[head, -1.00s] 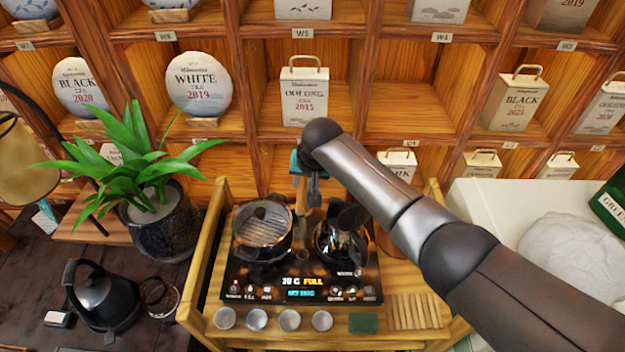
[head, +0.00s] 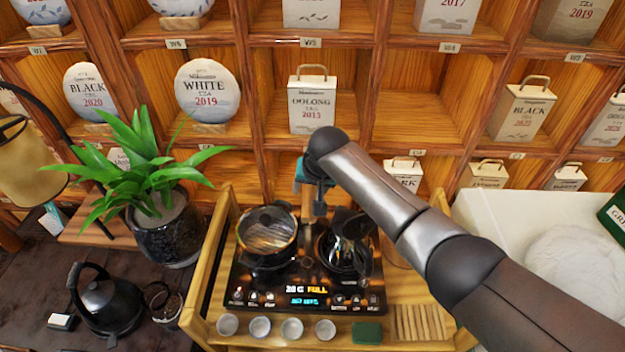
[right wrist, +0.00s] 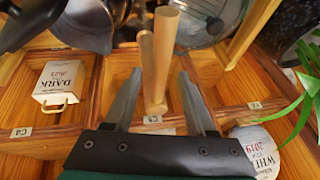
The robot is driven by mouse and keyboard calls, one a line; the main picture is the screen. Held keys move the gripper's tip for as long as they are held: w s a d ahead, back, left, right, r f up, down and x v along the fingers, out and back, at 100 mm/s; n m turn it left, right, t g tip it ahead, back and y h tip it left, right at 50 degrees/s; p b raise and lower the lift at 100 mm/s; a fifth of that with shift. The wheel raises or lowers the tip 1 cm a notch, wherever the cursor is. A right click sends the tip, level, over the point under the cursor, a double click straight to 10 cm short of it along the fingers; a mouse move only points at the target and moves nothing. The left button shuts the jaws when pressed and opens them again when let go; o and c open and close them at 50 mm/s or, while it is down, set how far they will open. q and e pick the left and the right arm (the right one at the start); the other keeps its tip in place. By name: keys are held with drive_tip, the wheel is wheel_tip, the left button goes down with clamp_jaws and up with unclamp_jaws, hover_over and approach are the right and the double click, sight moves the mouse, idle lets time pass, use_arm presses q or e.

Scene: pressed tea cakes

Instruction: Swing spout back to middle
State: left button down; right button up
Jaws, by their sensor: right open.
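The spout shows as a light wooden piece (right wrist: 166,35) between the spread fingers of my right gripper (right wrist: 159,75) in the right wrist view. A second wooden rod stands right beside it, and I see daylight between the wood and both fingers. In the head view my right gripper (head: 320,207) hangs behind the stove, beside the wooden post (head: 306,201), and my arm hides part of it. The glass pot with a lid (head: 268,236) sits on the left plate and a dark kettle (head: 347,242) on the right plate. My left gripper is out of view.
The stove panel (head: 305,291) lights up at the front of the wooden stand (head: 204,280). Several small cups line its front edge. Shelves with tea boxes (head: 312,103) rise close behind. A potted plant (head: 168,225) stands at left.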

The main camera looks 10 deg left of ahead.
drive_tip(key=shift+s+d+r, duration=0.15)
drive_tip(key=shift+s+r, duration=0.05)
drive_tip(key=shift+r, duration=0.4)
drive_tip(key=p+v, duration=0.1)
drive_tip(key=v, duration=1.2)
drive_tip(key=shift+r, duration=0.35)
drive_tip(key=shift+s+d, duration=0.1)
drive_tip(key=shift+s, duration=0.1)
